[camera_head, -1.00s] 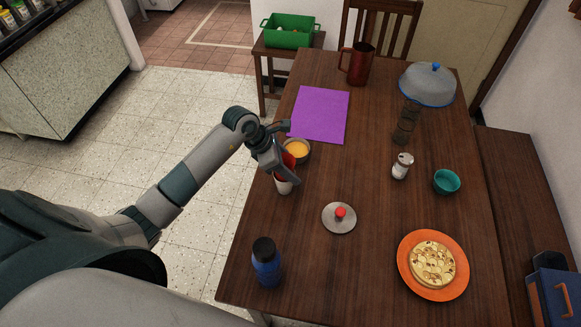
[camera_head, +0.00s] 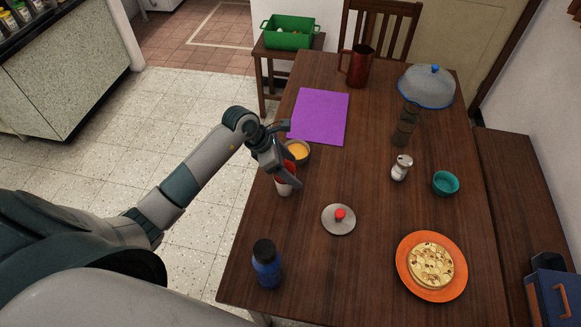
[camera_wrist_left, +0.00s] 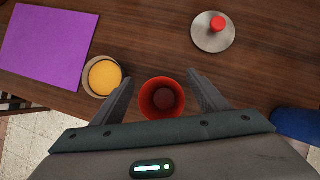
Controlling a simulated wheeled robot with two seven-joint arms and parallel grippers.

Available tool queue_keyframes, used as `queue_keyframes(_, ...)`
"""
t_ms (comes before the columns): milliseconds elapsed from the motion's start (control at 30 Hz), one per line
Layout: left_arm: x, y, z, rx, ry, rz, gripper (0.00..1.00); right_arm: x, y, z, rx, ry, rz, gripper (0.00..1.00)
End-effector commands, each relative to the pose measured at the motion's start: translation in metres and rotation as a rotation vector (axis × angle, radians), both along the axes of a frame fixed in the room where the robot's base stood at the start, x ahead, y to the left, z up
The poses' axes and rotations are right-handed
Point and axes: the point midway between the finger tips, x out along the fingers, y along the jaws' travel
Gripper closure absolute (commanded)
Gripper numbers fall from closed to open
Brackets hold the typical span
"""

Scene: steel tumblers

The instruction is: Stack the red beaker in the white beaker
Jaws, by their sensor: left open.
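The white beaker (camera_head: 283,188) stands near the left edge of the table, beneath my left gripper. The red beaker (camera_wrist_left: 162,97) has its open mouth facing the wrist camera; in the head view a strip of its red side (camera_head: 291,168) shows just above the white beaker. It appears to sit in the white beaker, though the fingers cover much of the join. My left gripper (camera_head: 285,180) is open, with one finger on each side of the red beaker; the wrist view shows gaps there (camera_wrist_left: 160,77). My right gripper is out of view.
A bowl of orange contents (camera_head: 298,150) stands close behind the gripper. A purple mat (camera_head: 320,115) lies beyond it. A grey lid with red knob (camera_head: 338,219) and a blue bottle (camera_head: 266,265) are nearer. The table's middle is mostly clear.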

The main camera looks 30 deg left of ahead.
Motion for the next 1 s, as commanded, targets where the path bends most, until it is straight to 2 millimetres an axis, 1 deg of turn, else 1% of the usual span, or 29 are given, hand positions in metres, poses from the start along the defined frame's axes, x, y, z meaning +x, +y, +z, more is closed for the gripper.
queue_keyframes(33,-0.002,0.006,0.005,0.005,-0.004,0.001,0.32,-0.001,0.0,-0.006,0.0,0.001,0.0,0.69)
queue_keyframes(167,-0.01,0.015,0.025,0.007,-0.004,-0.001,0.32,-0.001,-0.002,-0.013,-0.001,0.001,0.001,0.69)
queue_keyframes(400,-0.023,0.033,0.066,0.005,-0.005,0.0,0.32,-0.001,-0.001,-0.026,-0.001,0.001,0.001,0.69)
queue_keyframes(600,-0.031,0.044,0.091,0.004,-0.004,0.001,0.32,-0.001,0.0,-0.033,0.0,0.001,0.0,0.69)
queue_keyframes(767,-0.035,0.048,0.101,0.003,-0.002,0.001,0.32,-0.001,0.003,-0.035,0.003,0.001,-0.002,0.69)
queue_keyframes(1000,-0.036,0.048,0.103,0.002,-0.001,0.001,0.32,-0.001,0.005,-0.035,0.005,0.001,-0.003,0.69)
